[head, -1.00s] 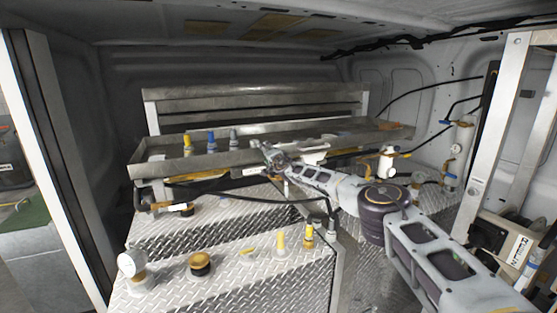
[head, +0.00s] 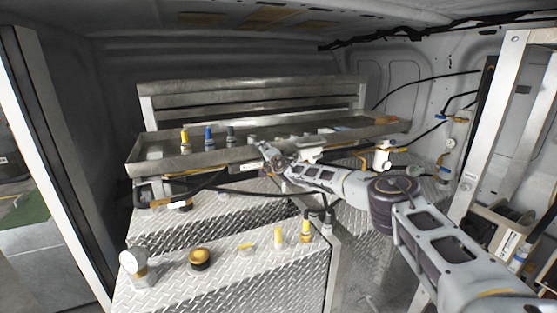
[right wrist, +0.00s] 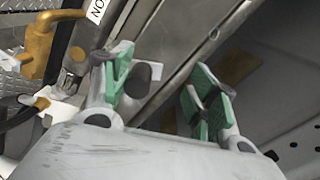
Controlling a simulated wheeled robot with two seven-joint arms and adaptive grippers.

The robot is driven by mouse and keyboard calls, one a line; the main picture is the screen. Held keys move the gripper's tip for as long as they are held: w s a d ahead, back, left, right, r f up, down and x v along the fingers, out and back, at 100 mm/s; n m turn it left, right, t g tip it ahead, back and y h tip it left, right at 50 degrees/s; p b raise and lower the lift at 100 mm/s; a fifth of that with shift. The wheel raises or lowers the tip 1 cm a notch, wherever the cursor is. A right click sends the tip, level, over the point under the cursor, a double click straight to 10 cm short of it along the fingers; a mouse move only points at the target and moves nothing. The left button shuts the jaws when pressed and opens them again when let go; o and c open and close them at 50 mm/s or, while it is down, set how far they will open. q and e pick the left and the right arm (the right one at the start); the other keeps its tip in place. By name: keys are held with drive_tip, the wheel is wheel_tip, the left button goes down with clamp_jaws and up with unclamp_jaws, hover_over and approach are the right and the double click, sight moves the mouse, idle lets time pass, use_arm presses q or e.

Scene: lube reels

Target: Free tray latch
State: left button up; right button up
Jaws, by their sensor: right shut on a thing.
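The long grey metal tray (head: 205,159) spans the back of the compartment, with several bottle-like fittings standing in it. My right gripper (head: 272,155) is at the middle of its front edge. In the right wrist view the right gripper (right wrist: 160,76) has its green-padded fingers on either side of a small dark knob (right wrist: 137,80), close to the left finger. My left gripper is not in view.
Below the tray is a tread-plate box (head: 225,270) with a gauge (head: 132,262) and several yellow and black fittings. A black hose (head: 245,191) runs under the tray. A white upright frame (head: 490,130) stands at the right. A yellow fitting (right wrist: 40,48) is near the gripper.

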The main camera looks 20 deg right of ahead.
drive_tip(key=s+r+p, duration=0.1)
drive_tip(key=s+p, duration=0.1)
drive_tip(key=s, duration=1.2)
drive_tip(key=shift+s+a+r, duration=0.15)
drive_tip(key=shift+a+r, duration=0.1)
drive_tip(key=shift+r, duration=0.05)
idle(1.6)
idle(0.5)
